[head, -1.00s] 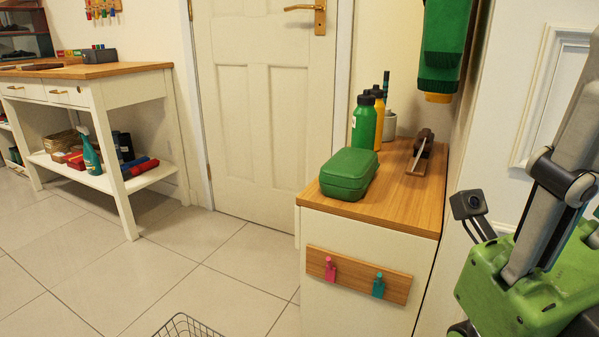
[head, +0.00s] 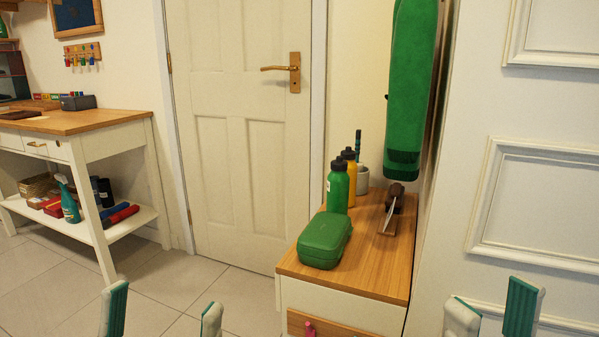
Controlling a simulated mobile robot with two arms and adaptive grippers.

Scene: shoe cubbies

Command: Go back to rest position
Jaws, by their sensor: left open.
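My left gripper (head: 162,316) shows at the bottom left in the head view. Only its fingertips are in view, pointing up and wide apart with nothing between them. My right gripper (head: 491,312) shows at the bottom right. Its two fingertips also point up and stand apart, with nothing between them. Both have teal ribbed pads. The rest of both grippers and the arms are below the picture edge.
A wooden-topped cabinet (head: 345,311) stands between the grippers in the picture. It holds a green case (head: 325,240), a green bottle (head: 337,188) and a yellow bottle (head: 350,170). A workbench (head: 90,122) stands left, a closed door (head: 235,130) behind.

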